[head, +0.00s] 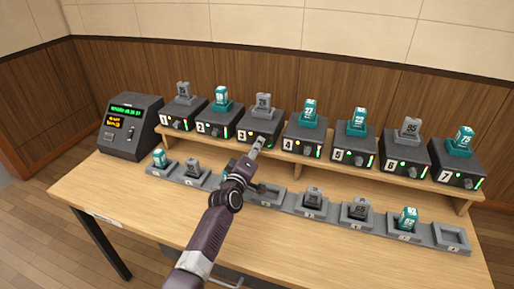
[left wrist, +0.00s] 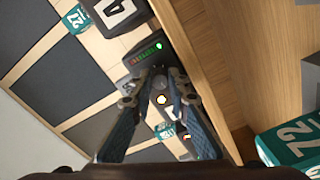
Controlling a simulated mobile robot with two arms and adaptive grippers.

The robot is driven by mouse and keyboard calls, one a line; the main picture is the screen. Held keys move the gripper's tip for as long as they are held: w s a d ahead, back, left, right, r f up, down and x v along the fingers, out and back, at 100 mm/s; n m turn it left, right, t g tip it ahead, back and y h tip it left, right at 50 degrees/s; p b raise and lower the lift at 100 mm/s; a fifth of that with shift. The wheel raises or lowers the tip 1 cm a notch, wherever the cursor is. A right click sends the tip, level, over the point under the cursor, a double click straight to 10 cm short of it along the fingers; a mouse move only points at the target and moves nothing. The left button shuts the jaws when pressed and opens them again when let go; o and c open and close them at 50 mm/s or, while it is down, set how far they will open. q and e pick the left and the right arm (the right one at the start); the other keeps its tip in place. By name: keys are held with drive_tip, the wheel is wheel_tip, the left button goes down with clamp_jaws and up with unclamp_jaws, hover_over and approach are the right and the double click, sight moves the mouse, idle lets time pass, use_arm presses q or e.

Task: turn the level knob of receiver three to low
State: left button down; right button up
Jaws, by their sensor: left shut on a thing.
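Receiver three (head: 258,124) is a dark box with a grey numbered pack on top, third from the left on the raised shelf in the head view. My left gripper (head: 258,143) reaches its front from below. In the left wrist view, the level knob (left wrist: 160,84) lies between the two fingertips of my gripper (left wrist: 160,90), which is shut on it. A row of small lights (left wrist: 143,55) shows beside the knob. The knob's pointer and its setting are hidden by the fingers. My right gripper is not in view.
Receivers two (head: 217,122) and four (head: 306,133) stand close on either side. Below the shelf, a row of grey trays (head: 268,195) holds several teal and grey packs. A dark display unit (head: 131,127) stands at the left. The table front is clear.

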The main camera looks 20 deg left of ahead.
use_arm(q)
drive_tip(key=n, duration=0.5)
drive_tip(key=shift+f, duration=0.15)
drive_tip(key=shift+d+n, duration=0.1)
drive_tip(key=shift+n, duration=0.2)
idle(0.3)
drive_tip(key=c, duration=1.8)
unclamp_jaws()
drive_tip(key=shift+s+a, duration=0.2)
drive_tip(key=shift+s, duration=3.85)
